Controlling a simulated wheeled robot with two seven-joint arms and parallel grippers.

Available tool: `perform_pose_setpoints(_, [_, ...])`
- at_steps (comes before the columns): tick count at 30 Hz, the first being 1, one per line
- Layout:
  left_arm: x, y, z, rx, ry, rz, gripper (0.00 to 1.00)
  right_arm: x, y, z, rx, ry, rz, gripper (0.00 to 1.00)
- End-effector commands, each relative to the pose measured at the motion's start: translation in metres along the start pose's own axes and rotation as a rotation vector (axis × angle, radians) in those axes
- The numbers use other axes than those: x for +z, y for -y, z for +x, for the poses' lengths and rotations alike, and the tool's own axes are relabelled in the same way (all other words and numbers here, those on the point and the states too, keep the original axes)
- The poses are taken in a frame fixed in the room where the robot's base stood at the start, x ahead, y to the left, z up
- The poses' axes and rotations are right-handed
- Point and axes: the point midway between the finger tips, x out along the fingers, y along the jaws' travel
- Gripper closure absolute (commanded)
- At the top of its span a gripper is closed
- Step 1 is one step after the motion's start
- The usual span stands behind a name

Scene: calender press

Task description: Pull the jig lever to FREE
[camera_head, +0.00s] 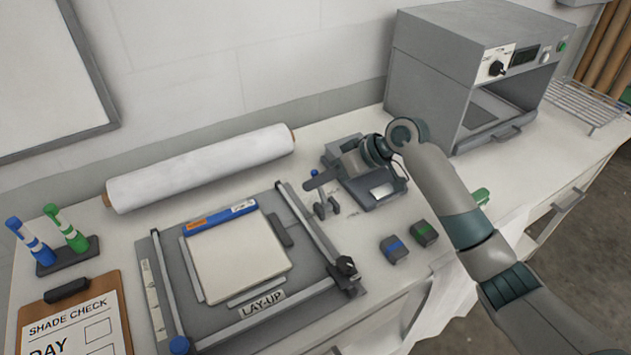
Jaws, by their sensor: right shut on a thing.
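The jig lever (314,173), with a small blue knob, stands on a small dark bracket (326,207) at the right of the lay-up board. My right gripper (319,181) is shut on the lever just below the knob. The fingers hide part of the lever's shaft. A dark grey device (384,191) with a pale plate lies behind and below my right wrist. Any FREE marking is too small to read. My left gripper is not in view.
The lay-up board (165,255) with a pale square sheet (238,258) and metal rails fills the left-centre bench. A white roll (200,168) lies behind it. Two small dark blocks (393,249) sit in front. A grey press oven (430,80) stands at back right.

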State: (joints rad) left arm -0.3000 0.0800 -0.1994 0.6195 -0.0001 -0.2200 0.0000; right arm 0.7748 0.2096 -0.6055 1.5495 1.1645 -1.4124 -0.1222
Motion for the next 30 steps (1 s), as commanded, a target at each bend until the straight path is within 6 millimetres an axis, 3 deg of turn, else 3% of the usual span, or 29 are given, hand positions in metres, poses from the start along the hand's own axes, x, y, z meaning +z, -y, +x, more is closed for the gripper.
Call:
perform_pose_setpoints(11, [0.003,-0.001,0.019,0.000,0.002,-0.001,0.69,0.004,0.007,-0.012,0.021,-0.188,-0.122,1.00])
perform_pose_setpoints(19, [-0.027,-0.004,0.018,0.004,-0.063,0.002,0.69,0.003,0.009,-0.015,0.025,-0.224,-0.144,1.00])
perform_pose_setpoints(27, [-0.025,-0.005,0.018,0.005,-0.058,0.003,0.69,0.003,0.009,-0.015,0.025,-0.224,-0.144,1.00])
perform_pose_setpoints(30, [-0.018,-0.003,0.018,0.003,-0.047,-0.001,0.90,0.003,0.009,-0.015,0.026,-0.224,-0.144,1.00])
